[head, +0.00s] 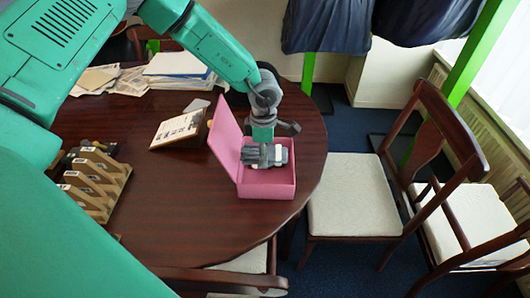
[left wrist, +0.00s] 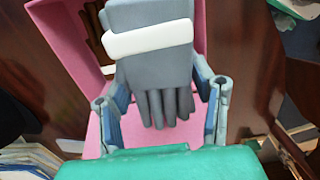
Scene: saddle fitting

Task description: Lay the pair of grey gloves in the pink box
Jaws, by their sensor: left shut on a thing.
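The pink box (head: 268,190) stands open on the round dark table, its lid (head: 223,140) raised on the left side. The pair of grey gloves (head: 279,154) is a flat bundle with a white band around it. My left gripper (head: 264,148) points down over the box and is shut on the gloves, which are at or just above the box opening; contact with its floor cannot be told. In the left wrist view the gloves (left wrist: 155,70) lie between the two fingers, with the pink box (left wrist: 90,60) behind them. My right gripper is not in view.
A tilted sign board (head: 178,130) stands left of the lid. A wooden rack (head: 98,180) is at the table's left, and papers and books (head: 175,65) lie at the back. Chairs (head: 355,195) stand right of the table. The table (head: 185,215) is bare in front.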

